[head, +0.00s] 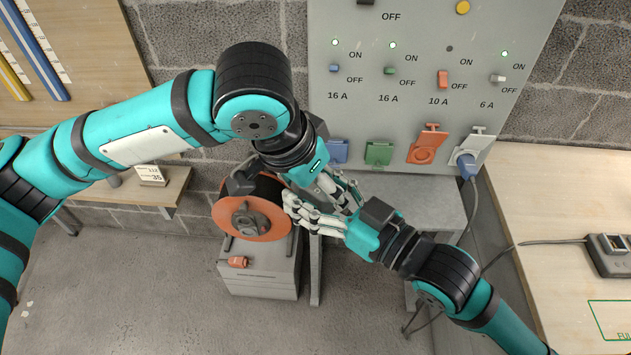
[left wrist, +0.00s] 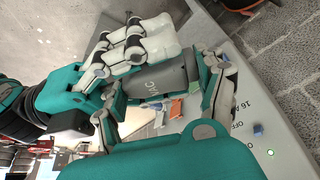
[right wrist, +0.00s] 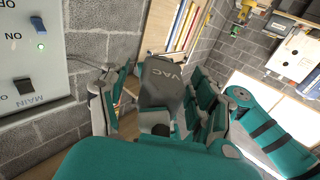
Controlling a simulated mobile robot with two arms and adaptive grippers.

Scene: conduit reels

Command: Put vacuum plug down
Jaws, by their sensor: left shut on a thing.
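The vacuum plug is a dark grey body marked VAC in the left wrist view (left wrist: 165,84) and the right wrist view (right wrist: 163,88). In the head view it is hidden among the hands. My left gripper (head: 338,192) is shut on it, in the air in front of the socket panel. My right gripper (head: 305,210) is right beside the left one. In the right wrist view its fingers stand apart on either side of the plug, with a visible gap on the left. Contact on the other side is unclear.
The switch panel (head: 420,100) carries blue, green, orange and grey sockets; a blue plug (head: 467,165) sits at the grey one. Below the hands, an orange reel (head: 225,215) and an orange plug (head: 238,262) are on a grey box (head: 262,285). A wooden bench (head: 560,200) is at right.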

